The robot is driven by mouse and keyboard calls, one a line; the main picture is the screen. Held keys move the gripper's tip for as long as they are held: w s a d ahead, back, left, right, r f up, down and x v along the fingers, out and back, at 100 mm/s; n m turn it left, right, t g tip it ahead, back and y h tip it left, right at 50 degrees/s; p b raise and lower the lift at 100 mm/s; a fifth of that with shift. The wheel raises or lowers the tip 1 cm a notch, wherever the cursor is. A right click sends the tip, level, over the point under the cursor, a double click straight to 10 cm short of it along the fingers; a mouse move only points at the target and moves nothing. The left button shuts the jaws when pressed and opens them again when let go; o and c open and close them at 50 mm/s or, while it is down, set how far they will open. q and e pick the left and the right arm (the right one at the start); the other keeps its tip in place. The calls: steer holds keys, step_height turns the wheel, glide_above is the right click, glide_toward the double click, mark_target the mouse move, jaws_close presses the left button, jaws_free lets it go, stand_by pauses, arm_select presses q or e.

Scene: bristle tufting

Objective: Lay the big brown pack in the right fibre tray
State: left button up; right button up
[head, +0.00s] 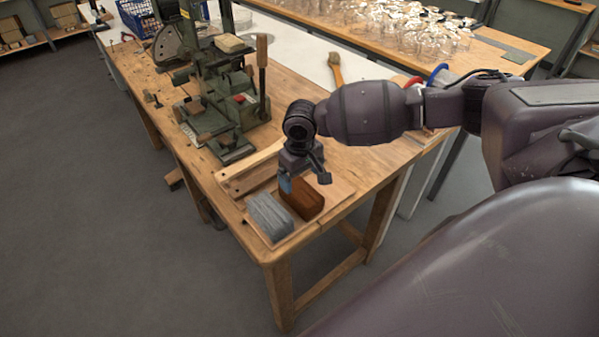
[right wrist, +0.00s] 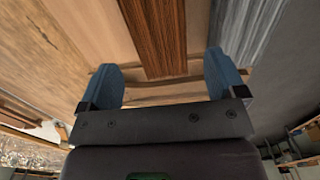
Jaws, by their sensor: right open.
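The big brown pack (head: 303,198) lies near the front corner of the wooden workbench, just right of a grey pack (head: 269,216). My right gripper (head: 305,182) is over the brown pack's far end, with its jaws apart. In the right wrist view the brown pack (right wrist: 158,36) lies between the two blue fingers (right wrist: 163,78), with a gap on each side. I cannot tell from these views how far above it the fingertips are. I cannot make out which thing is the right fibre tray. My left gripper is not in view.
A green machine (head: 222,95) stands on the bench (head: 340,165) behind the packs. Wooden strips (head: 250,168) lie between it and the packs. A brush (head: 336,70) lies further back. Many glass jars (head: 415,25) stand on the far table. The bench's front edge is close to the packs.

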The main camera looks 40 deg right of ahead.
mark_target(301, 190)
step_height(301, 190, down, 4)
steer(key=shift+r+b, duration=0.25)
steer(key=shift+b, duration=0.7)
step_height(301, 190, down, 3)
steer(key=shift+r, duration=0.2)
steer(key=shift+f+b, duration=0.3)
steer(key=shift+f, duration=0.4)
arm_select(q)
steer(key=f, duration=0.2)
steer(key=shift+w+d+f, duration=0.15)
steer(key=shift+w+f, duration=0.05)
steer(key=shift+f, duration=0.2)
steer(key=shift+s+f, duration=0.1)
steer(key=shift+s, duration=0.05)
arm_select(e)
steer(key=c, duration=0.9)
